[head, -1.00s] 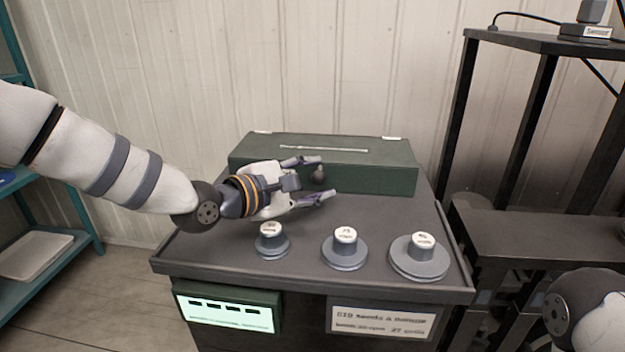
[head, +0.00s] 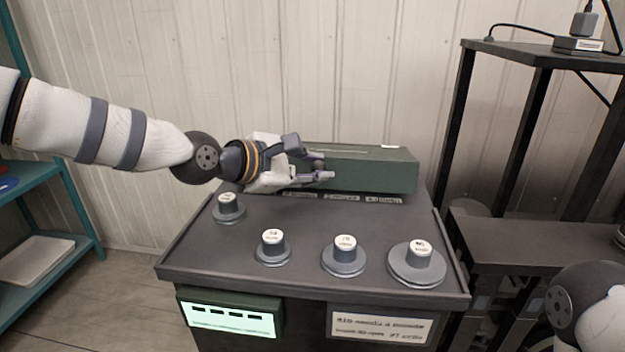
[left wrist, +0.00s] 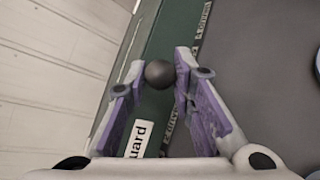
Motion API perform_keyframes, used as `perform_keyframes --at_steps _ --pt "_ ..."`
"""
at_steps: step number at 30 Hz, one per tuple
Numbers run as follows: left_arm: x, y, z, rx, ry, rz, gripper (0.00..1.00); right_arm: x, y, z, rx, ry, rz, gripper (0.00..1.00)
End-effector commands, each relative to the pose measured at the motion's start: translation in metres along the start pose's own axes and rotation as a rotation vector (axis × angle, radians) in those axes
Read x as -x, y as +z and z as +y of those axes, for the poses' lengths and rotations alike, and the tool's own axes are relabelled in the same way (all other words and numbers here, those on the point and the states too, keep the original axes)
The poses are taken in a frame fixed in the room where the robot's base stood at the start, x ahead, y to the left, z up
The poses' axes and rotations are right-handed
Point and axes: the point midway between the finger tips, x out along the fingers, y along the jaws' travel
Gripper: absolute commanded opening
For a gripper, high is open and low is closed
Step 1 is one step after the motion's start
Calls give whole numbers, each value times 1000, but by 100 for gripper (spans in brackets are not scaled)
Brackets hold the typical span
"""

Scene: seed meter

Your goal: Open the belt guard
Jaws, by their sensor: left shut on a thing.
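The belt guard (head: 375,173) is a long dark green box-shaped cover at the back of the dark grey machine top. Its top face looks narrow, and small label plates (head: 342,197) show along its front edge. It looks slightly raised or tipped back. In the left wrist view its green face (left wrist: 153,108) carries a white label ending in "uard". A dark round knob (left wrist: 159,74) sits between my left fingertips. My left gripper (head: 322,167) is shut on this knob at the guard's front; it also shows in the left wrist view (left wrist: 167,80). My right gripper is out of view.
Several grey round knobs with white labelled caps (head: 345,256) stand on the machine top (head: 330,220) before the guard. A lit display (head: 228,318) and a sign (head: 381,324) are on its front. A black rack (head: 540,60) stands right, teal shelves (head: 45,215) left.

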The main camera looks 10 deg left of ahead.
Motion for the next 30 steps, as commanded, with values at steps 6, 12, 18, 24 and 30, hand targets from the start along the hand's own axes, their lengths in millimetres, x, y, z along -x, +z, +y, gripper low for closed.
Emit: perform_keyframes --at_steps 6,12,18,24,30 --pt "8 20 32 88 -105 46 0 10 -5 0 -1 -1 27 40" --pt "9 29 52 159 -197 84 0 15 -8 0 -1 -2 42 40" --pt "8 33 63 209 -260 110 0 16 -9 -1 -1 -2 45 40" --pt "7 35 68 231 -289 122 0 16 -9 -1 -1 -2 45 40" --pt "7 34 68 236 -295 125 0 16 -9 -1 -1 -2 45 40"
